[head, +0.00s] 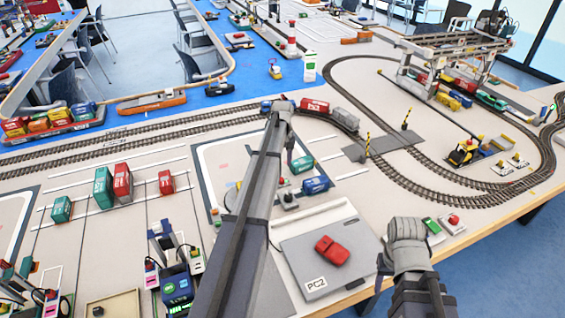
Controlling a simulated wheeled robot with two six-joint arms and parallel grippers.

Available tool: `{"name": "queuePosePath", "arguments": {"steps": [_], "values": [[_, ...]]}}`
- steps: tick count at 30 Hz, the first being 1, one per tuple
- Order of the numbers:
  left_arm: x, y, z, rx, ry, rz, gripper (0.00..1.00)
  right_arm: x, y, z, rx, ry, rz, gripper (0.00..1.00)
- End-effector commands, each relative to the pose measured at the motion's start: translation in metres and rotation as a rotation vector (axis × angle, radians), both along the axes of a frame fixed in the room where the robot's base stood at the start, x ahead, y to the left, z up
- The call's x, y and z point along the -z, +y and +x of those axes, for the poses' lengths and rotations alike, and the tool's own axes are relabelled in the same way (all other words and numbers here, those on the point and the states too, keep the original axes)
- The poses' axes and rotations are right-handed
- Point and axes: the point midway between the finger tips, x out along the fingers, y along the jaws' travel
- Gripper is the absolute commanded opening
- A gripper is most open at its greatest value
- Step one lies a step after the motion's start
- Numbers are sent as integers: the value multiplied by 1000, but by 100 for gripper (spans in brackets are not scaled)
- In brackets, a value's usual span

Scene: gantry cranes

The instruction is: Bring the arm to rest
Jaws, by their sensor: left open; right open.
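My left arm (251,190) reaches from the bottom middle up over the table to the train track. A dark part of it (290,143) shows beside the link near its far end. My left gripper is open and mostly hidden by this arm, with its fingers not clear. My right arm (408,240) is folded at the lower right by the table's front edge. My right gripper (383,268) shows only as a small dark part left of that arm. It is open, and I see nothing held in either gripper.
A grey PC2 case (299,285) bears a red object (332,250) between my arms. Toy containers (122,182) stand at left. A train with a red wagon (315,105) stands near my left arm's far end. A gantry crane (455,50) stands at back right.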

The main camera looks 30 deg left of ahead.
Motion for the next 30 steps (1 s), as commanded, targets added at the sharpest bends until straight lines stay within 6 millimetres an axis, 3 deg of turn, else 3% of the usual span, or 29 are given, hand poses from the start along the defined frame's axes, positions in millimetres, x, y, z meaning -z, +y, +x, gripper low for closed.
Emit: {"name": "queuePosePath", "arguments": {"steps": [14, 17, 20, 23, 27, 30], "values": [[0, -1, 0, 1, 0, 0, 52, 0, 0, 0, 0, 0, 0, 50], [0, -15, -6, 29, 2, 1, 52, 0, 0, 0, 0, 0, 0, 50], [0, -56, -24, 117, 8, 6, 52, 0, 0, 0, 0, 0, 0, 50], [-1, -117, -57, 264, 17, 15, 52, -1, 0, 0, 0, 0, 0, 50], [-1, -202, -116, 509, 35, 31, 52, -1, 0, 0, 0, 0, 0, 50], [-2, -253, -166, 691, 49, 45, 52, -1, 0, 0, 0, 0, 0, 50]]}}
